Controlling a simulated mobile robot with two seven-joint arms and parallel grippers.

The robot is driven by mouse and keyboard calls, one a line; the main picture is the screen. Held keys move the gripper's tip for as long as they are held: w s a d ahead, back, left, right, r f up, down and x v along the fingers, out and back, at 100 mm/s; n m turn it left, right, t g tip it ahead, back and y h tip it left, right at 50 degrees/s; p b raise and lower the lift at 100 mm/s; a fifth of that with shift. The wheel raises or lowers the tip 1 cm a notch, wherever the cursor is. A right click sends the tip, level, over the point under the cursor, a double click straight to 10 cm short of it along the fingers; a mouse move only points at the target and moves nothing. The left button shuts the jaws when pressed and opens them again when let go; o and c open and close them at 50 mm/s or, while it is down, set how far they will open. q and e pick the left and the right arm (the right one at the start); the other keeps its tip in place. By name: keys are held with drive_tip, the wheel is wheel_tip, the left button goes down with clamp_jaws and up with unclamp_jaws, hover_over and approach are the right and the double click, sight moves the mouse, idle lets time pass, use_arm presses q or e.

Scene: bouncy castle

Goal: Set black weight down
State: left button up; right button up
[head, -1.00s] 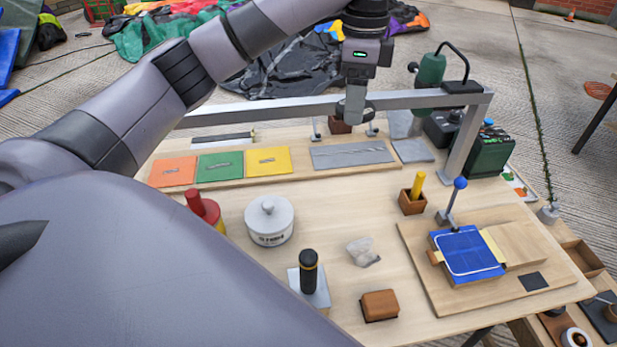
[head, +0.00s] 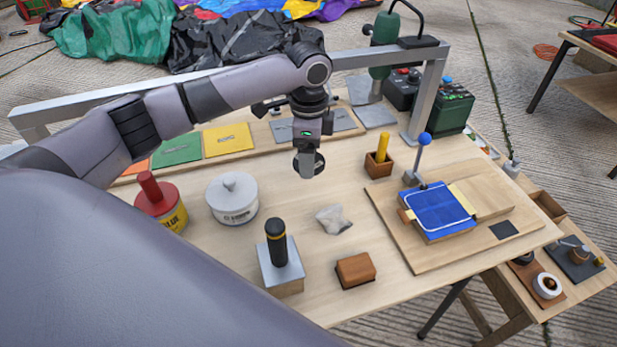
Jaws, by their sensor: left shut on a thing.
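My left gripper (head: 309,170) hangs pointing down above the middle of the workbench. It is shut on a small dark round thing, the black weight (head: 319,163), mostly hidden behind the fingers. The weight appears held above the bench top, clear of the things around it. My right gripper is not in view.
A blue pad (head: 438,211) lies on a board at right. A metal rail (head: 432,88) spans behind.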

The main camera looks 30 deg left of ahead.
sight(308, 187)
use_arm(q)
drive_tip(key=shift+f+b, duration=0.35)
drive_tip(key=shift+f, duration=2.9)
drive_tip(key=shift+f, duration=0.1)
drive_tip(key=o, duration=1.4)
wheel_tip(308, 187, up, 12)
drive_tip(key=shift+r+p, duration=0.1)
drive_tip(key=shift+p, duration=0.5)
